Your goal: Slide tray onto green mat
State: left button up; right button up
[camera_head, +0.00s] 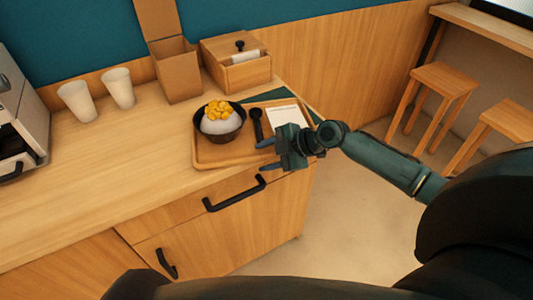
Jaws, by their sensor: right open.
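The wooden tray (207,161) sits on the counter near its front right corner. It holds a dark bowl (207,136) of white food with yellow pieces on top, a black spoon (257,128) and a white card (283,115). The green mat (270,96) shows behind the tray and along its right side; the tray seems to overlap it, hiding the rest. My right gripper (264,156) is open at the tray's front right corner, its fingers pointing left. I cannot tell whether it touches the tray. My left gripper is not in view.
Two white cups (76,101), a tall cardboard box (175,73) and a lidded wooden box (238,72) stand at the back. A machine (22,115) is at the far left. The counter (110,165) left of the tray is clear. Wooden stools (440,82) stand at right.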

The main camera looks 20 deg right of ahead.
jog(key=shift+c, duration=0.5)
jog(key=shift+f, duration=0.1)
grip_shut()
